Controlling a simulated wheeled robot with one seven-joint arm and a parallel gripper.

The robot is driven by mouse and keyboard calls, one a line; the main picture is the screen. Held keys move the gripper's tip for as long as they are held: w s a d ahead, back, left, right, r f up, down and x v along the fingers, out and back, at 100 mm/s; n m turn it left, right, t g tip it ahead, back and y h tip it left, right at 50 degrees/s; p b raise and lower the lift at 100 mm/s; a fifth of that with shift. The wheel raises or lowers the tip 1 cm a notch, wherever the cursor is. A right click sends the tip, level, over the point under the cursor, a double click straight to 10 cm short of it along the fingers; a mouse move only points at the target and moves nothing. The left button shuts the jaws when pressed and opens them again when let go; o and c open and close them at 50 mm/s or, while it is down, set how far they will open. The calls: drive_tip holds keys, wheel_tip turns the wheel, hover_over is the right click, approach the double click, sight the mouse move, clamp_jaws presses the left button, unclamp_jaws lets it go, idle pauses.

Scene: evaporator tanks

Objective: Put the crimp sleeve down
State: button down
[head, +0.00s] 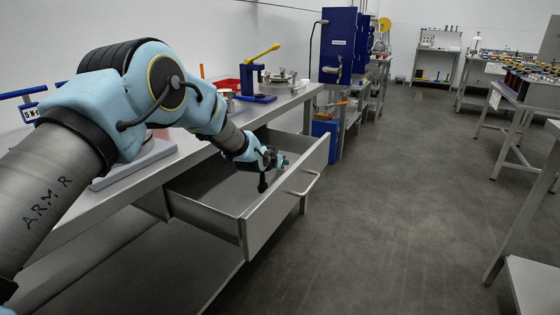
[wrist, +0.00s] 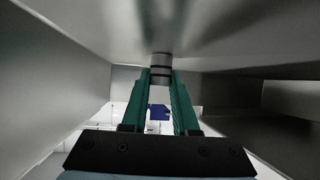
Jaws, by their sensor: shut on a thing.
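The crimp sleeve (wrist: 161,68) is a small grey cylinder with darker bands, held between the green fingertips in the wrist view. My gripper (wrist: 161,77) is shut on it. In the head view my gripper (head: 281,162) is inside the pulled-out drawer (head: 287,202), towards its front right part. The sleeve cannot be made out there. In the wrist view the sleeve's far end is very near a smooth grey drawer surface (wrist: 215,30); I cannot tell whether it touches.
The drawer has raised metal walls on its sides and a front with a bar handle (head: 306,186). The workbench top (head: 187,159) lies above and left. A blue press with a yellow lever (head: 262,54) stands on it. The drawer floor I can see looks bare.

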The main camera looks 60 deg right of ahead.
drive_tip(key=c, duration=0.7)
unclamp_jaws()
drive_tip(key=shift+r, duration=0.15)
drive_tip(key=b+v, duration=0.1)
drive_tip(key=v, duration=1.1)
drive_tip(key=shift+b, duration=0.3)
